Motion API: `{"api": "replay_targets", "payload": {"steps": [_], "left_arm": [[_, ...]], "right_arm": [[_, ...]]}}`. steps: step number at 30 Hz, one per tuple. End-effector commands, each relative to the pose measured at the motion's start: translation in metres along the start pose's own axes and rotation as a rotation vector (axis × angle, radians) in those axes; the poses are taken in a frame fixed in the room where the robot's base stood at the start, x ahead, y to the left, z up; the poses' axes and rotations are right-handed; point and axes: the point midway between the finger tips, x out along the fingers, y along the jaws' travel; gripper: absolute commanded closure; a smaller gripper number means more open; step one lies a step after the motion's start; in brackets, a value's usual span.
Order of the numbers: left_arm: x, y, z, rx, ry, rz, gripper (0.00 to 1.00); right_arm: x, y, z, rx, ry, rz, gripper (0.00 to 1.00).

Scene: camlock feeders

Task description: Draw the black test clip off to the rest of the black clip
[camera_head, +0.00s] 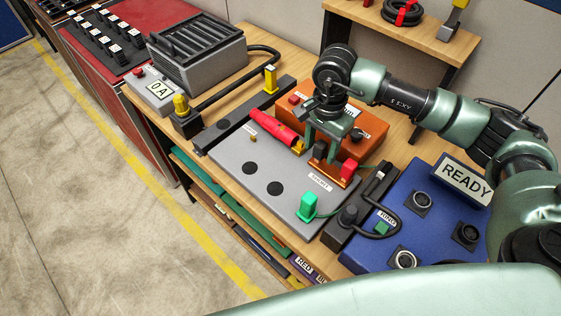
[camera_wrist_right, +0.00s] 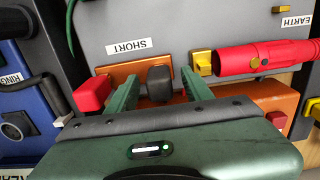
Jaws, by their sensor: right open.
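The black test clip (camera_wrist_right: 159,82) stands on a copper-coloured bar (camera_wrist_right: 124,72) beside the SHORT label in the right wrist view. In the head view the black clip (camera_head: 320,149) is partly hidden by my right gripper. My right gripper (camera_head: 321,142) is open, pointing down, with one finger on either side of the black clip; its fingers also show in the right wrist view (camera_wrist_right: 162,88). I cannot tell whether they touch it. A red clip (camera_head: 348,170) sits on the same bar. I cannot tell which spot is the black clip's rest. My left gripper is not in view.
A green clip (camera_head: 308,206) stands on the front of the grey plate (camera_head: 235,156). A dark strip (camera_head: 336,238) with a black cabled plug (camera_head: 348,215) lies beside the blue READY box (camera_head: 437,220). A red cylinder (camera_head: 273,127) and an orange box (camera_head: 365,122) are close to the gripper.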

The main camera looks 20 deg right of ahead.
Motion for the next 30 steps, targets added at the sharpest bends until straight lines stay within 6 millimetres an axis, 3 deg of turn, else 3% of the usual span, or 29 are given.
{"api": "replay_targets", "payload": {"steps": [1, 6, 7, 30], "left_arm": [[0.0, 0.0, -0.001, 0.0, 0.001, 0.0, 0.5], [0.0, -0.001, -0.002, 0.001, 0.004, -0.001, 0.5], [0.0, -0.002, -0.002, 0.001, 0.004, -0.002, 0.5], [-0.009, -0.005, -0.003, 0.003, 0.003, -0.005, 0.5]], "right_arm": [[0.0, 0.0, 0.0, 0.0, 0.0, 0.0, 0.49], [0.0, 0.0, 0.0, 0.0, 0.0, 0.0, 0.96], [0.0, 0.0, 0.0, 0.0, 0.0, 0.0, 1.0], [-0.02, 0.0, 0.0, -0.001, 0.0, -0.001, 1.0]]}}
